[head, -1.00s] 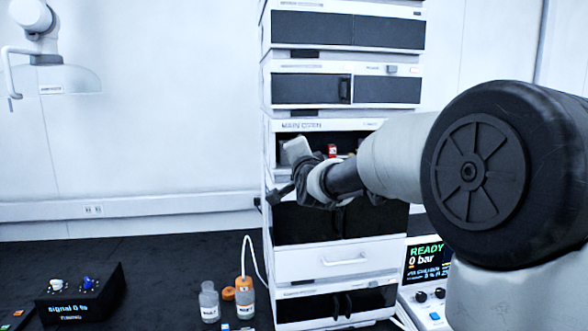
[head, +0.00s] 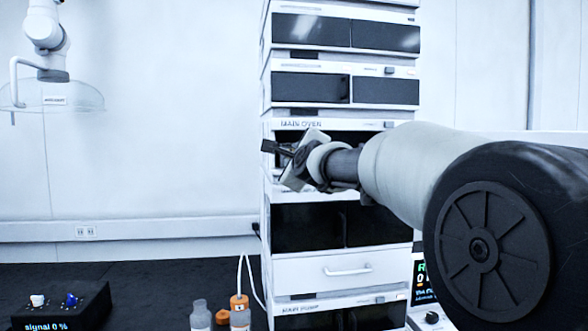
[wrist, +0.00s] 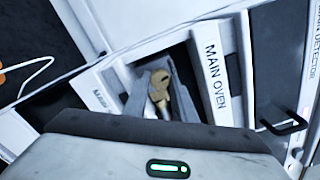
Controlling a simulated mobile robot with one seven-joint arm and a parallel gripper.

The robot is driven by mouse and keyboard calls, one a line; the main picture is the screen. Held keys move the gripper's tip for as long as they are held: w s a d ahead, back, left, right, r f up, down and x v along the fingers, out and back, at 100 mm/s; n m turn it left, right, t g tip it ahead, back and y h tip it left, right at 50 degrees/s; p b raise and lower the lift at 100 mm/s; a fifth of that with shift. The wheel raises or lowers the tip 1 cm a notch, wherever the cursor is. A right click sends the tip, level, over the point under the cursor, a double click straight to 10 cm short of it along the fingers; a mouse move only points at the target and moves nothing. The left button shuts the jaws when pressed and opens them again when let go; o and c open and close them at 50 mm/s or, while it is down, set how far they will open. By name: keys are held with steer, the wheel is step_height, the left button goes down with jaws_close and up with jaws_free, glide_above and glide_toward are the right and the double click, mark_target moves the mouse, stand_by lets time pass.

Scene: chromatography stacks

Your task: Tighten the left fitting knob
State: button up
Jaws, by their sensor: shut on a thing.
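My gripper (wrist: 160,90) is at the opening of the main oven (wrist: 216,75). In the wrist view its two grey fingers are closed around a brass-coloured knob (wrist: 159,80), which I take to be the left fitting knob. The knob sits between the fingertips, with a paler part below it. In the head view my gripper (head: 287,150) is in front of the left side of the MAIN OVEN module (head: 300,124). There my wrist and forearm hide the knob and much of the oven's inside.
Other modules stand above and below the oven in the stack (head: 345,270). A bottle with an orange cap (head: 239,310) and a clear bottle (head: 200,316) stand left of its base. A signal box (head: 60,308) is at lower left.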

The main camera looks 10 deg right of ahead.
steer(key=shift+r+m+b, duration=0.15)
steer(key=shift+m+b, duration=0.4)
steer(key=shift+m, duration=0.55)
steer(key=o, duration=1)
steer(key=shift+o, duration=0.2)
steer(key=shift+s+f, duration=0.1)
steer(key=shift+f, duration=0.1)
